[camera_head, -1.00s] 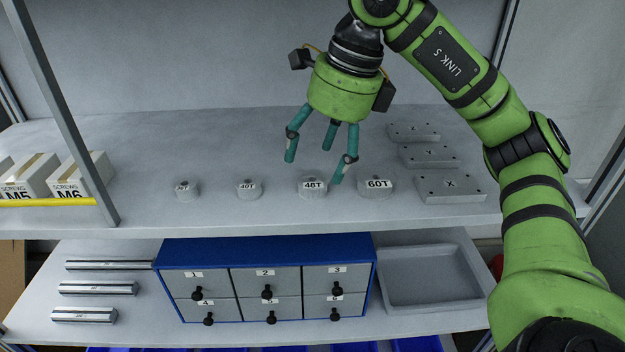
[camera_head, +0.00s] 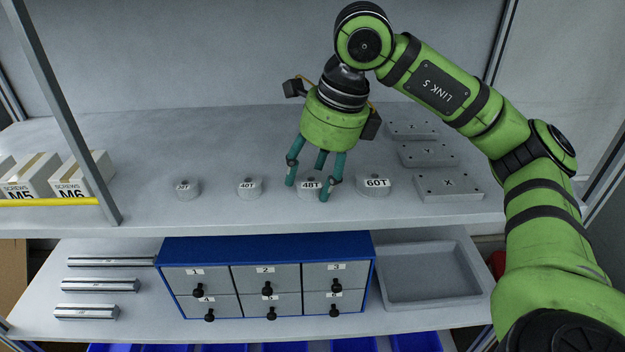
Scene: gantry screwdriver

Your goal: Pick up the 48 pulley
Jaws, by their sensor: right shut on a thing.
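The 48T pulley (camera_head: 309,188) is a short grey cylinder with a white label, standing on the upper shelf between the 40T pulley and the 60T pulley. My right gripper (camera_head: 312,186) points down over it, with its teal fingers around the pulley. One finger is at its left, one at its right and one behind it. The fingers are shut on the pulley, which appears to rest on the shelf still. The rear finger's tip is partly hidden by the pulley. My left gripper is not in view.
The 60T pulley (camera_head: 376,186) stands close on the right, the 40T pulley (camera_head: 250,188) and a smaller pulley (camera_head: 187,189) on the left. Grey plates (camera_head: 449,186) lie further right. White screw boxes (camera_head: 88,175) stand at the left. Below are a blue drawer unit (camera_head: 266,249) and a grey tray (camera_head: 430,303).

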